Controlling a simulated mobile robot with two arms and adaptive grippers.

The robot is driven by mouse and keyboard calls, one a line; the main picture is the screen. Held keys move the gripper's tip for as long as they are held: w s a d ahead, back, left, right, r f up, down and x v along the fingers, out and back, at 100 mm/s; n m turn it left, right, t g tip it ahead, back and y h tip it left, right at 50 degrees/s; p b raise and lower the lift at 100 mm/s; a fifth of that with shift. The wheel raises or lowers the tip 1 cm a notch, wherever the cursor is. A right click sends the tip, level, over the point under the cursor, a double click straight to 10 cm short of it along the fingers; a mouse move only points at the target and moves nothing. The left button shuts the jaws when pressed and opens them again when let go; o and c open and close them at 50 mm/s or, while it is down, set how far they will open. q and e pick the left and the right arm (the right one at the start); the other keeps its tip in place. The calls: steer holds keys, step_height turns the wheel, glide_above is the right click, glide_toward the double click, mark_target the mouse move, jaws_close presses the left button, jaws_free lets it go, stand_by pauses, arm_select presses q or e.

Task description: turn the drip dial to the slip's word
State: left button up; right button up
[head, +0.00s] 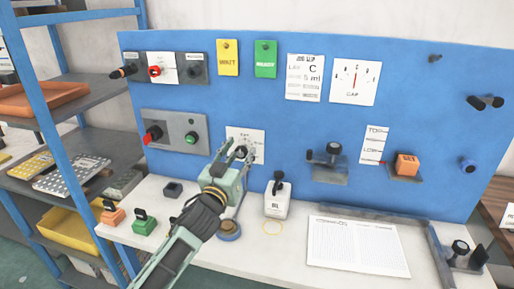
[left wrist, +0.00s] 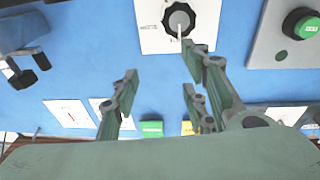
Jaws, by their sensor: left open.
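A dial with a black knob sits on a white plate (head: 259,147) on the blue panel. In the left wrist view the dial (left wrist: 179,20) is at the top, with a pale pointer mark. My left gripper (head: 239,153) is in front of the plate and hides part of the dial and its words. In the left wrist view my left gripper (left wrist: 158,76) is open and empty, its fingers apart below the knob. I cannot tell if a fingertip touches it. The job slip (head: 304,78) hangs on the panel; its small words are too blurred to read. My right gripper is not in view.
A grey box with a red lever and green button (head: 191,138) is left of the dial. A white-bodied device (head: 278,203), small orange (head: 112,216) and green (head: 144,227) blocks and a paper sheet (head: 357,244) rest on the bench. A blue shelf rack (head: 52,88) stands left.

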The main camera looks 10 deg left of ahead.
mark_target(242, 154)
arm_select(q)
steer(key=shift+w+a+f+n+g+y+p, duration=0.25)
steer(key=shift+w+f+n, duration=0.4)
steer(key=shift+w, duration=0.65)
steer(key=shift+w+a+f+n+g+y+p, duration=0.15)
steer(key=shift+w+f+n+y, duration=0.3)
steer(key=shift+w+f, duration=0.6)
steer(key=shift+w+a+f+n+g+y+p, duration=0.25)
steer(key=shift+w+f+n, duration=0.3)
steer(key=shift+w, duration=0.95)
steer(key=shift+r+h, duration=0.15)
steer(key=shift+h, duration=0.1)
jaws_close()
